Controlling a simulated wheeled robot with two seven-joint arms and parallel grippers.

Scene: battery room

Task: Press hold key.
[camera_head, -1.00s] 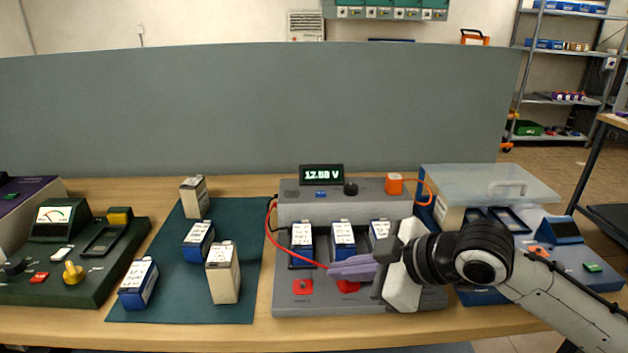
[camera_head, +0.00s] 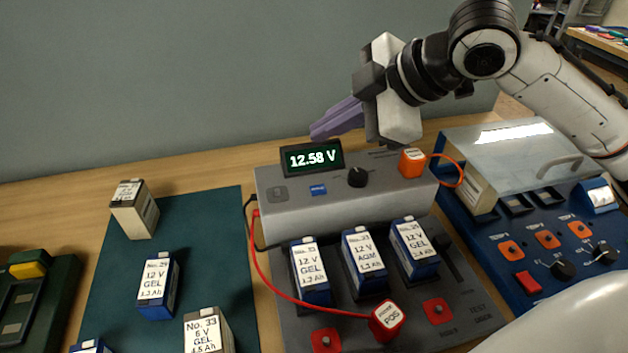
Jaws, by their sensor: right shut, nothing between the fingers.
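The grey battery tester (camera_head: 300,220) has a raised back panel with a display (camera_head: 312,158) reading 12.58 V. On that panel are a grey key (camera_head: 278,195), a blue key (camera_head: 318,190) and a black knob (camera_head: 357,177). The key labels are too small to read, so I cannot tell which is the hold key. My right gripper (camera_head: 322,130) is shut and empty, its purple fingers pointing left, in front of the grey partition and just above the display in the picture. It does not appear to touch any key. My left gripper is out of view.
An orange plug (camera_head: 412,163) stands right of the knob. Three batteries sit in the tester, with a red POS probe (camera_head: 387,320) on a red cable before them. Several batteries stand on the green mat (camera_head: 105,270). A blue unit (camera_head: 480,240) with a clear lid is at right.

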